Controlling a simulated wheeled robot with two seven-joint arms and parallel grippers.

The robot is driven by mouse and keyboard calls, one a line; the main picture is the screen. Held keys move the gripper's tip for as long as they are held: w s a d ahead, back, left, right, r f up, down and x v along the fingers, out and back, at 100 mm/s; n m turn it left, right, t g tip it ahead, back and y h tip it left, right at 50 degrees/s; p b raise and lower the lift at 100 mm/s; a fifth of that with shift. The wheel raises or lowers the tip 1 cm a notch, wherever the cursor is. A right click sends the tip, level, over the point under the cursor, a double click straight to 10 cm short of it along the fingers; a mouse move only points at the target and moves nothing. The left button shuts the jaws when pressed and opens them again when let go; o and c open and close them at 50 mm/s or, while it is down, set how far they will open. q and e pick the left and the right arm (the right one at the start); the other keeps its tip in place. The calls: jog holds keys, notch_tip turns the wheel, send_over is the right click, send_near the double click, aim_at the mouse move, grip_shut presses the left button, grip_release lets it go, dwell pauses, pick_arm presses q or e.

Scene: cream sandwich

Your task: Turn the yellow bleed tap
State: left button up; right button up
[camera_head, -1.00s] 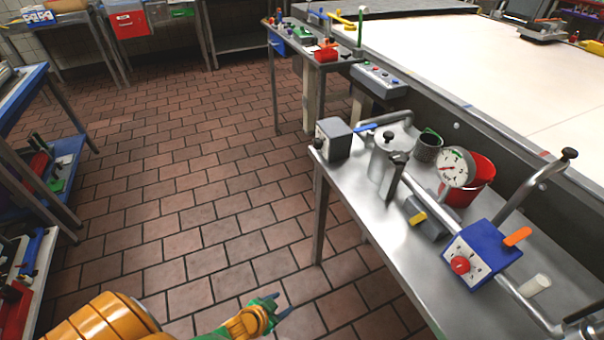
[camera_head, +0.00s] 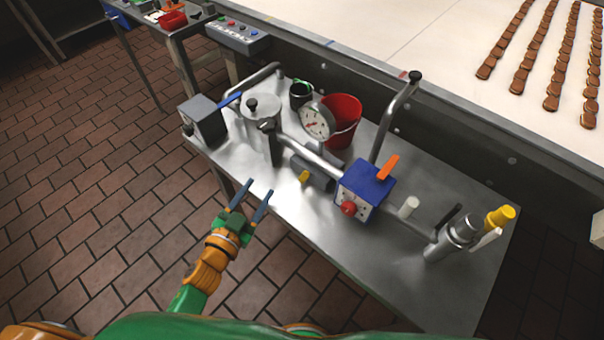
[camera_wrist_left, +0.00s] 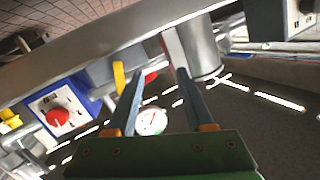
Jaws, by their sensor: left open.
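The yellow handle also shows in the left wrist view (camera_wrist_left: 119,77), left of the fingers. My right gripper is not in view.
On the steel table (camera_head: 300,240) stand a blue box (camera_head: 367,187) with a red knob and orange lever, a gauge (camera_head: 316,122), a red bucket (camera_head: 345,117), a metal canister (camera_head: 262,113) and a grey box (camera_head: 203,121). The table's front middle is bare.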

aim_at(305, 176)
pick_arm(q)
jog(key=d+m+h, duration=0.1)
jog(key=d+h, duration=0.1)
jog(key=s+d+m+h, duration=0.1)
jog(key=h, duration=0.1)
jog(key=d+r+m+g+h, duration=0.1)
jog(key=d+m, duration=0.1)
jog(key=shift+s+d+h, duration=0.3)
jog(key=shift+s+h, duration=0.05)
jog(key=shift+h, duration=0.05)
jog(key=x, duration=0.7)
jog(key=shift+s, duration=0.2)
grip_shut()
